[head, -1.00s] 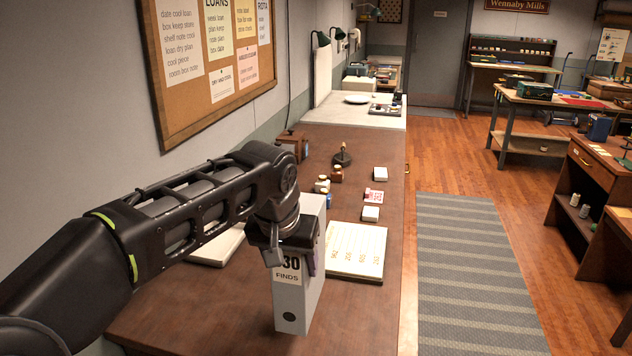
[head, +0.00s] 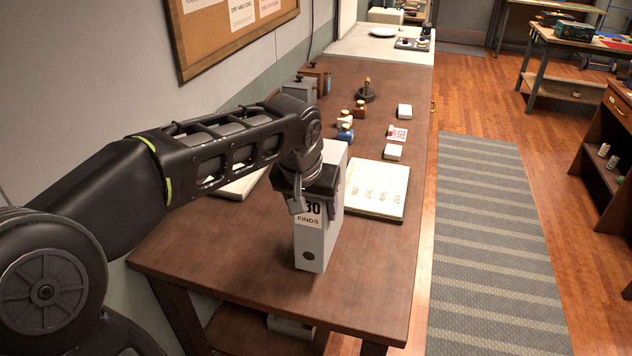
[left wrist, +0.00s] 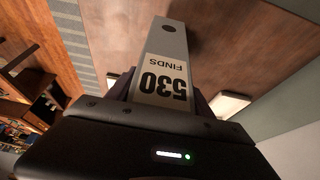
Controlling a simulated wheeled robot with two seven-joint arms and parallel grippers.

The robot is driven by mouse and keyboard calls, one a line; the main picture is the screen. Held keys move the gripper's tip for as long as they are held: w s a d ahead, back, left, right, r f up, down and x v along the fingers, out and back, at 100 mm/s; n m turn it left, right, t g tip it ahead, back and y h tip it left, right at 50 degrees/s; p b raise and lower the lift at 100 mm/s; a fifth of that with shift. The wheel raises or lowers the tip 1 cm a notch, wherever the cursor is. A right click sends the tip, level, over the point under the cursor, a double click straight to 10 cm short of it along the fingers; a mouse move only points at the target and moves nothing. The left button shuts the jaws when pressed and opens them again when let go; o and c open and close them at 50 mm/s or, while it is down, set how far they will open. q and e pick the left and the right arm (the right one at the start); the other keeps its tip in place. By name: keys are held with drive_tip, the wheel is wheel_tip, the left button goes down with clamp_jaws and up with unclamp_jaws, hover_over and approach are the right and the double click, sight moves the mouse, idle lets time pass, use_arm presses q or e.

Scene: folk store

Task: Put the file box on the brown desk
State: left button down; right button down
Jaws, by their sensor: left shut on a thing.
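The file box (head: 318,243) is a grey upright box with a white label reading "30 FINDS" in the head view; the left wrist view shows the label as "530 FINDS" on the box (left wrist: 165,65). My left gripper (head: 310,190) is shut on the upper part of the box from above. The box is upright over the near part of the brown desk (head: 240,265). I cannot tell for sure whether its bottom touches the desk top. My right gripper is not in view.
Small white boxes (head: 393,152), bottles (head: 345,131) and a stamp (head: 366,92) stand farther back. The desk's near right area is bare. A striped grey rug (head: 490,230) lies on the floor.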

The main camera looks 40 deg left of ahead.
use_arm(q)
drive_tip(key=shift+f, duration=0.6)
drive_tip(key=shift+f, duration=1.95)
drive_tip(key=shift+f, duration=0.15)
drive_tip(key=shift+c, duration=2)
unclamp_jaws()
drive_tip(key=v, duration=1.2)
